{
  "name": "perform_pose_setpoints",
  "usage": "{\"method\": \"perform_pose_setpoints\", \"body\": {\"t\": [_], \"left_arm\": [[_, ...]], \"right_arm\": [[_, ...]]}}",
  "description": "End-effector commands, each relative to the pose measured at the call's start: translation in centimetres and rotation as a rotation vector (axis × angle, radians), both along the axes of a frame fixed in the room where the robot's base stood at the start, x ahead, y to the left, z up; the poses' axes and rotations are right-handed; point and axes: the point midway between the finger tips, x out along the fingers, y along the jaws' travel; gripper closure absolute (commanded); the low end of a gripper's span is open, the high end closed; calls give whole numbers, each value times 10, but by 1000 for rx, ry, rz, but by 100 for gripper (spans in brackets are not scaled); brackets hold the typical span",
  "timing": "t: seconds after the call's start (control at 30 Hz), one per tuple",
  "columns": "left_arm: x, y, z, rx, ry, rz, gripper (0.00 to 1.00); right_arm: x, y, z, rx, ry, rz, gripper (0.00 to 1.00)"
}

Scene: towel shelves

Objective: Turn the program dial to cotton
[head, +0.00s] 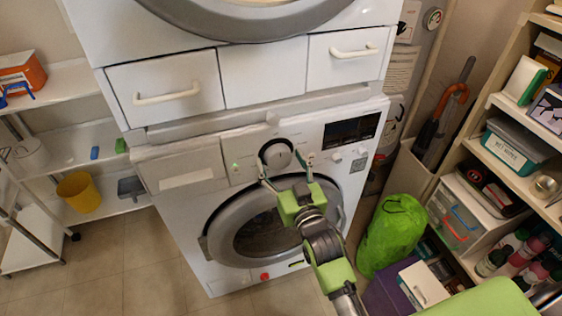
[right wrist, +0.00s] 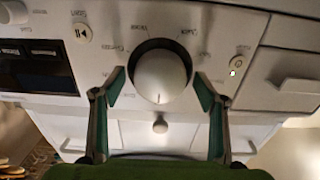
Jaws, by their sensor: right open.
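The program dial (head: 277,153) is a round white knob with a dark ring on the washing machine's front panel. In the right wrist view, which shows the panel upside down, the dial (right wrist: 162,76) has a short dark mark near its lower edge. Small labels surround it, too blurred to read surely. My right gripper (head: 284,167) is open in front of the dial. In the right wrist view its fingertips (right wrist: 160,84) flank the knob, with a visible gap on each side. I cannot tell the depth gap. My left gripper is not in view.
The washer's dark display (head: 351,130) is right of the dial. A drawer with a white handle (head: 166,93) is above. A yellow bucket (head: 78,192) stands on the left shelves. A green bag (head: 393,235) and crowded shelves are at right. The floor at left is clear.

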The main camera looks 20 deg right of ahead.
Motion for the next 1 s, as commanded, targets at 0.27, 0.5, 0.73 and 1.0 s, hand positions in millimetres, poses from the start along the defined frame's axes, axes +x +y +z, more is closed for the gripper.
{"method": "perform_pose_setpoints", "body": {"t": [0.27, 0.5, 0.73, 1.0], "left_arm": [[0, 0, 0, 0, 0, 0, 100], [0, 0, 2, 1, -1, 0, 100], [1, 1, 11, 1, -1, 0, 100], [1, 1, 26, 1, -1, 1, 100]], "right_arm": [[0, 0, 0, 0, 0, 0, 73], [0, 0, 1, 17, 2, 0, 73], [0, 0, 2, 117, 5, 0, 73], [0, 0, 3, 327, 13, 0, 73]]}}
